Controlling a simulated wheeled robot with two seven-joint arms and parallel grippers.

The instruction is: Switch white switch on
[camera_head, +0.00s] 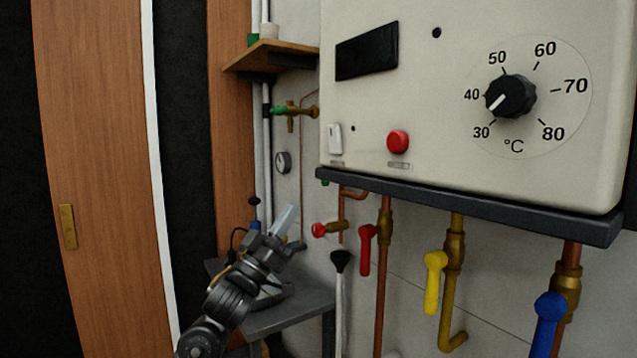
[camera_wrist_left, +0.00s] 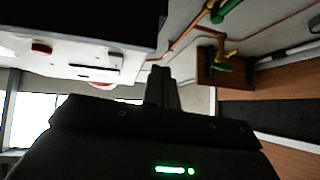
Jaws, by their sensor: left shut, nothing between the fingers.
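The white switch (camera_head: 335,139) is a small upright rocker at the lower left of the cream boiler front (camera_head: 440,150), left of a round red button (camera_head: 398,141). Its rocker position is too small to tell. My left gripper (camera_head: 287,216) is below and left of the switch, apart from it, pointing up and to the right. It is shut and empty. In the left wrist view its closed fingers (camera_wrist_left: 162,82) stand up at the middle, with the boiler front (camera_wrist_left: 85,55) at the left. My right gripper is not in view.
A dark ledge (camera_head: 470,202) runs under the boiler. Pipes with a red (camera_head: 366,250), a yellow (camera_head: 433,282) and a blue valve handle (camera_head: 547,322) hang below it. A grey table (camera_head: 292,312) stands under my left gripper. A wooden shelf (camera_head: 275,56) is at upper left.

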